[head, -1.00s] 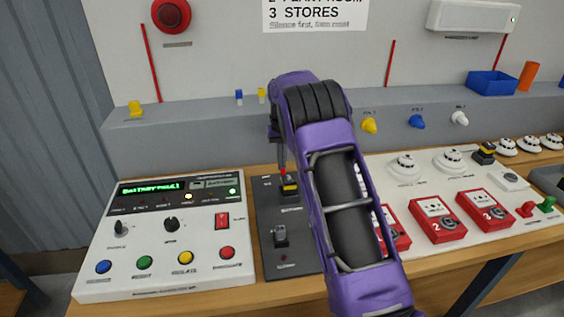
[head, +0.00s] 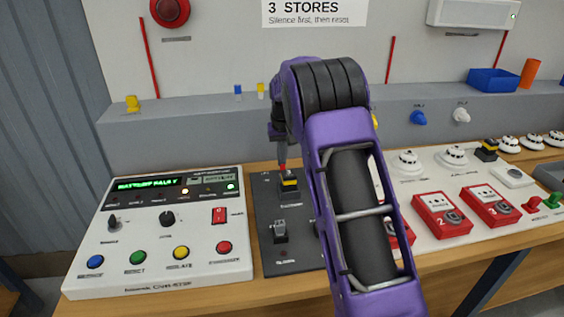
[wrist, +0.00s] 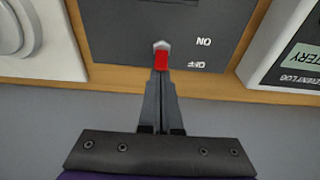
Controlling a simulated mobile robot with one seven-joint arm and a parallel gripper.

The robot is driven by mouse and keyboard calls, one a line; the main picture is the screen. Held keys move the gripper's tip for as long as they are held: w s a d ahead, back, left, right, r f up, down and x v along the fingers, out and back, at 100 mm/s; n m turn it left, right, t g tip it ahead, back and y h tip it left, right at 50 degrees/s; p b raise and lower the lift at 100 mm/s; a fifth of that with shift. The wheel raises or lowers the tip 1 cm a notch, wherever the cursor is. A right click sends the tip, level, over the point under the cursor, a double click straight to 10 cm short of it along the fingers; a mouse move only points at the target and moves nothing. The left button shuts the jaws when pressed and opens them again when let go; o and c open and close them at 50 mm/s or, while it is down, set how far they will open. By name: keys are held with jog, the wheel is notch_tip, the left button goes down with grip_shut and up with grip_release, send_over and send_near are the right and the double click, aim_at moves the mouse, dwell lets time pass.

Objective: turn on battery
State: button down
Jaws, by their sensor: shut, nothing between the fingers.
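The battery switch is a small toggle with a red lever (wrist: 162,60) and a pale hexagonal collar. It stands on the dark panel (wrist: 125,30), beside ON and OFF labels that read upside down in the wrist view. My gripper (wrist: 160,76) is shut and empty. Its fingertips are at the red lever's near end, on the OFF-label side; I cannot tell whether they touch. In the head view, my gripper (head: 282,158) points down at the back of the dark panel (head: 265,205), with a bit of red just below its tips. My arm hides the panel's right part.
Left of the panel is a white control unit (head: 110,275) with a green display reading a battery fault. A yellow-and-black button (head: 289,184) and a grey key-like knob (head: 280,231) sit close on the panel. Red call points (head: 440,215) stand to the right. A grey ledge (head: 180,125) runs behind.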

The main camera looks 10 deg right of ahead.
jog(key=b, duration=0.1)
jog(key=t+b, duration=0.1)
jog(key=b, duration=0.1)
jog(key=shift+s+f, duration=0.2)
jog(key=shift+s, duration=0.2)
jog(key=shift+s+r+t+b, duration=0.2)
jog(key=shift+s+t+b, duration=0.1)
jog(key=shift+t+b, duration=0.3)
jog(key=shift+s+r, duration=0.15)
jog(key=shift+r, duration=0.15)
jog(key=shift+r+p, duration=0.7)
jog(key=shift+p, duration=0.1)
